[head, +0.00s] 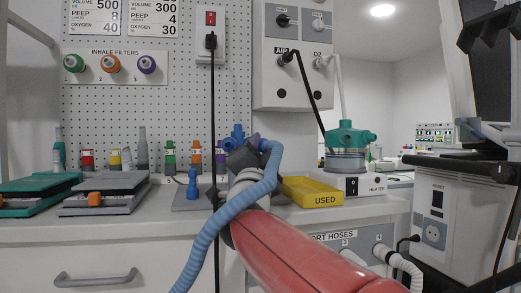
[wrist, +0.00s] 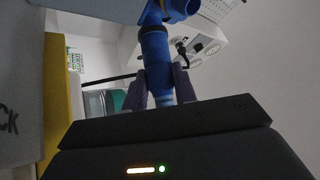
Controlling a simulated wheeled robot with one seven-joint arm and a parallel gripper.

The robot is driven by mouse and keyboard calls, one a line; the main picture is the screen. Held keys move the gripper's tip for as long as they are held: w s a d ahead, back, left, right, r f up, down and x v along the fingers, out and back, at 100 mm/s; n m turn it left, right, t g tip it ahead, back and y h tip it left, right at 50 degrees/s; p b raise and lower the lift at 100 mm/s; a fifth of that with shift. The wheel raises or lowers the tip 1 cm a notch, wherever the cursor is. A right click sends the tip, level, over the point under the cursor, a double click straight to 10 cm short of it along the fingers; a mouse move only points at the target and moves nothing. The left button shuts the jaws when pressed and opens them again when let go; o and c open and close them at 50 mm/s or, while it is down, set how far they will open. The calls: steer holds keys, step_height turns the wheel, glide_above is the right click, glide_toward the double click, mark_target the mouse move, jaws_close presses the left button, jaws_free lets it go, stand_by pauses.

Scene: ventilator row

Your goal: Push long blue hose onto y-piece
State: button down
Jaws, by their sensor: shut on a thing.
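My gripper (head: 243,156) is above the counter's back middle, shut on the end of the long blue hose (head: 228,208). The hose loops over my arm and hangs down at the front. In the wrist view the two dark fingertips (wrist: 159,84) sit either side of the hose's blue end (wrist: 155,48). A darker blue branched fitting, seemingly the y-piece (wrist: 180,9), is at the top, in line with the hose end. They look to meet, but I cannot tell how far one is on the other. In the head view the y-piece (head: 236,133) shows just above my gripper, partly hidden.
A yellow USED tray (head: 311,191) stands right of my gripper, with the teal-topped humidifier (head: 347,140) behind it. A grey plate with a blue upright part (head: 192,184) is at left. Two flat trays (head: 105,198) lie farther left. A black cable (head: 212,120) hangs in front.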

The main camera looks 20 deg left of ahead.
steer(key=c, duration=1)
jaws_free()
steer(key=shift+c, duration=0.2)
